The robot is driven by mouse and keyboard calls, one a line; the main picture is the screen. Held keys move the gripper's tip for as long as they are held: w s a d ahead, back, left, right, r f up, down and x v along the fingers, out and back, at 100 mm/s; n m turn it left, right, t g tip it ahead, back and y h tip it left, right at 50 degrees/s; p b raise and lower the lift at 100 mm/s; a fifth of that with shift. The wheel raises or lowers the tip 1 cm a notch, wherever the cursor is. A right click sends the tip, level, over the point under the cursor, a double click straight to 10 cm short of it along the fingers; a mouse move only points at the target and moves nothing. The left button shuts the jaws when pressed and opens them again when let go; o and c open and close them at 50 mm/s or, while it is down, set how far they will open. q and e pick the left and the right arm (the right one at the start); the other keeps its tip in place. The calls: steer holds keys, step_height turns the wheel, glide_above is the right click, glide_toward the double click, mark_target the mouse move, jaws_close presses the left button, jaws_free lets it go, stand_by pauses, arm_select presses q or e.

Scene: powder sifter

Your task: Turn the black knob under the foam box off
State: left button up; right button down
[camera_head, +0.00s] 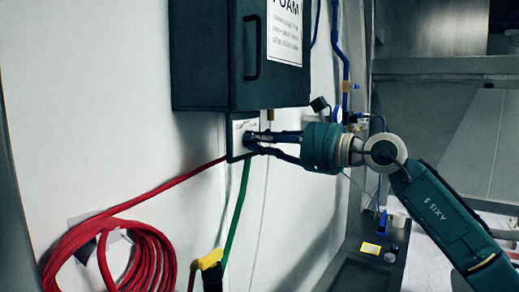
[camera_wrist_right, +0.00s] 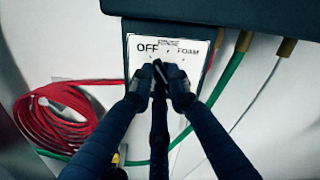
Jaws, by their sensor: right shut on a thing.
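The dark foam box (camera_head: 205,55) hangs on the white wall, with its underside edge at the top of the right wrist view (camera_wrist_right: 240,15). Below it is a white dial plate (camera_wrist_right: 140,60) printed OFF at left, RINSE at top and FOAM at right. The black knob (camera_wrist_right: 159,68) sits on this plate, partly hidden by my fingers; its exact pointing is hard to read, though its top seems to lean a little left, toward OFF. My right gripper (camera_head: 252,141) reaches in from the right, its fingers (camera_wrist_right: 160,86) shut around the knob. My left gripper is not in view.
A red hose coil (camera_head: 110,255) hangs on the wall at lower left. A green hose (camera_head: 236,212) runs down just below the plate, near a yellow-and-black spray handle (camera_head: 210,262). Blue pipes (camera_head: 338,45) run right of the box. A dark counter with small items stands lower right.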

steer(key=shift+f+n+b, duration=0.1)
steer(key=shift+n+b, duration=0.35)
steer(key=shift+n, duration=0.65)
steer(key=c, duration=1.7)
jaws_free()
steer(key=shift+o, duration=0.2)
steer(key=v, duration=1.2)
steer(key=shift+a, duration=0.1)
